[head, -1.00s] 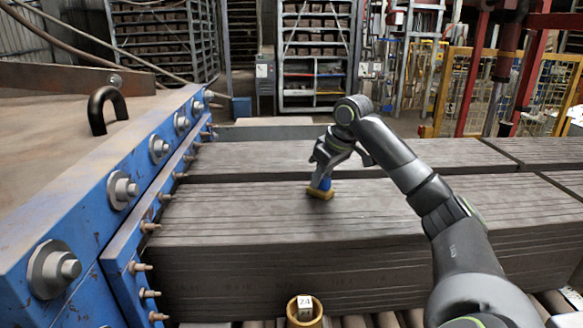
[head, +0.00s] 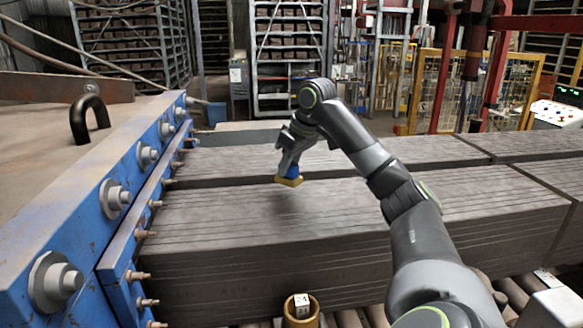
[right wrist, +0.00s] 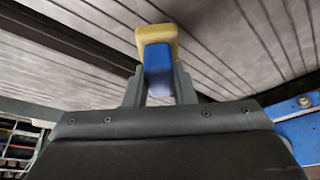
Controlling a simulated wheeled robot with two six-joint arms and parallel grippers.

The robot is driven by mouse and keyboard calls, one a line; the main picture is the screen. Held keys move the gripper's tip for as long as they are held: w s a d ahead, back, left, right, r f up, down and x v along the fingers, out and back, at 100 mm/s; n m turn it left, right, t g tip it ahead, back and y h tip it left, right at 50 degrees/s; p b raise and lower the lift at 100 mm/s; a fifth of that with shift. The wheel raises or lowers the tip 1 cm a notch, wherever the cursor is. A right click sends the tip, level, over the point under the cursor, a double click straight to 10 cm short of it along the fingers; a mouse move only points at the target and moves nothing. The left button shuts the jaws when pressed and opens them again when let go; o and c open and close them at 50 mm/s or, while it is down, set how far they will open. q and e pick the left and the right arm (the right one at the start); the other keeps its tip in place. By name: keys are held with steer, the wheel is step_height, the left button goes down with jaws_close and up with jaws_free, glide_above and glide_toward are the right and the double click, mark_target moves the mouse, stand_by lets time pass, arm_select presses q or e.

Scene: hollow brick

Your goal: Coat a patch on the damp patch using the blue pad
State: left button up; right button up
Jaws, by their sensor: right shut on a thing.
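My right gripper (head: 288,160) is shut on the blue pad (head: 293,170), a blue block with a tan-yellow face at its lower end. In the right wrist view the blue block (right wrist: 158,68) sits between the two fingers, with the tan part (right wrist: 156,37) beyond the tips. The pad appears held a little above the near stack of grey slabs (head: 400,225), close to its back edge. A faint darker smudge (head: 286,204) lies on the slabs below it; I cannot tell whether it is the damp patch or a shadow. My left gripper is out of view.
A blue steel frame with large bolts (head: 118,195) runs along the left. A dark gap separates the near stack from the slabs behind (head: 400,152). A brass cup with a numbered tag (head: 302,318) stands at the front. The near stack's top is otherwise clear.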

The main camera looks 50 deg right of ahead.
steer(key=shift+r, duration=0.5)
steer(key=shift+w+a+r, duration=0.1)
steer(key=shift+r, duration=0.65)
steer(key=shift+w+a+r, duration=0.1)
steer(key=shift+r, duration=0.65)
steer(key=shift+s+d, duration=0.1)
steer(key=shift+s, duration=0.05)
